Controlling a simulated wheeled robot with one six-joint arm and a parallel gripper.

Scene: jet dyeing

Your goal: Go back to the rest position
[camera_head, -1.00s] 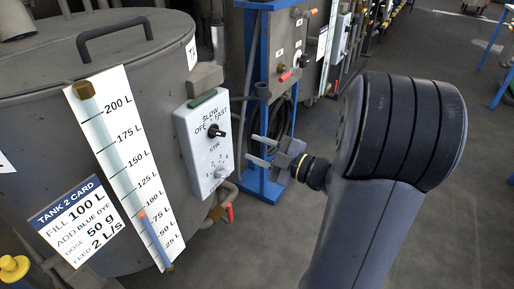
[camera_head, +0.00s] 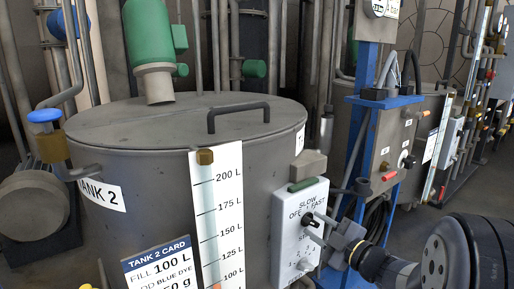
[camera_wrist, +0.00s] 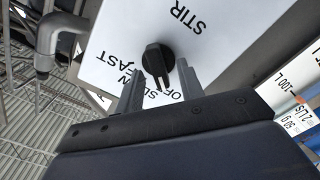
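My gripper (camera_head: 316,226) is in front of the white stir control box (camera_head: 290,248) on the side of tank 2 (camera_head: 150,205). In the wrist view its two fingers (camera_wrist: 160,85) are apart, with the black stir knob (camera_wrist: 157,60) in line between their tips. Nothing is held. I cannot tell whether a fingertip touches the knob. The knob's pointer points toward the gripper in the wrist view. The dark round joint of my arm fills the lower right of the head view.
The level gauge (camera_head: 222,215) and the tank 2 card (camera_head: 160,265) are on the tank front. A blue frame (camera_head: 362,145) with a valve panel (camera_head: 392,150) stands right of the tank. A blue-topped valve (camera_head: 44,116) is at left. Pipes stand behind.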

